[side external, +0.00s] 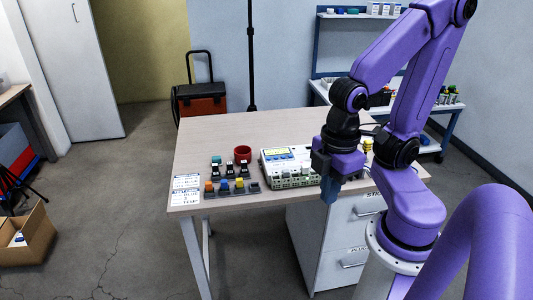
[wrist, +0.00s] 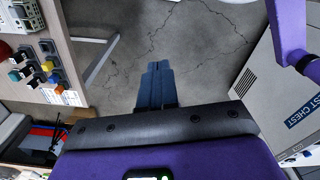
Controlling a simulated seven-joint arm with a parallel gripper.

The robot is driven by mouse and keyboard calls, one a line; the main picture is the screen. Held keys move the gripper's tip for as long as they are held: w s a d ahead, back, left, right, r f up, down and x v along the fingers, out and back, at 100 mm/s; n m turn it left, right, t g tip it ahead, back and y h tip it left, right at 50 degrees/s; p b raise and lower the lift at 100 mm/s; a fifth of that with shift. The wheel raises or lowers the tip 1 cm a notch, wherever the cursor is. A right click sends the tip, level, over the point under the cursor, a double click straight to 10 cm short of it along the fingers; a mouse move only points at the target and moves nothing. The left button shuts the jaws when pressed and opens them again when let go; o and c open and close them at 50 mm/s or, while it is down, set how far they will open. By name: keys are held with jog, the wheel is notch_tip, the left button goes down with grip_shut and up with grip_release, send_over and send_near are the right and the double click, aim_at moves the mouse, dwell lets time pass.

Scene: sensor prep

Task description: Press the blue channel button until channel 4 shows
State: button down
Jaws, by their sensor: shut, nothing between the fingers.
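A row of coloured buttons sits near the table's front edge in the side view. The blue button (side external: 224,186) stands between an orange button (side external: 209,187) and a yellow button (side external: 240,184). The row also shows at the left of the wrist view, with the blue button (wrist: 54,76) beside the orange one. A pale instrument box (side external: 290,180) stands right of the buttons; any channel reading is too small to read. My gripper (side external: 329,198) is shut and empty, right of the box. In the wrist view its fingertips (wrist: 158,66) show against bare floor, apart from the buttons.
A printed card (side external: 185,190) lies at the table's left corner. Drawers (side external: 340,225) stand below the table's right side. The back left of the tabletop (side external: 215,130) is clear.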

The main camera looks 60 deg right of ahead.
dwell(0.8)
jog(key=w+f+m+t+y, duration=0.1)
jog(key=w+f+m+t, duration=0.1)
jog(key=w+m, duration=0.65)
jog(key=m+t+h, duration=0.3)
jog(key=m+t, duration=0.4)
jog(key=m, duration=0.8)
send_over(269, 158)
notch_tip(269, 158, down, 7)
jog(key=shift+s, duration=0.4)
jog(key=shift+f, duration=4.4)
jog(key=shift+f, duration=0.15)
jog(key=shift+f, duration=0.3)
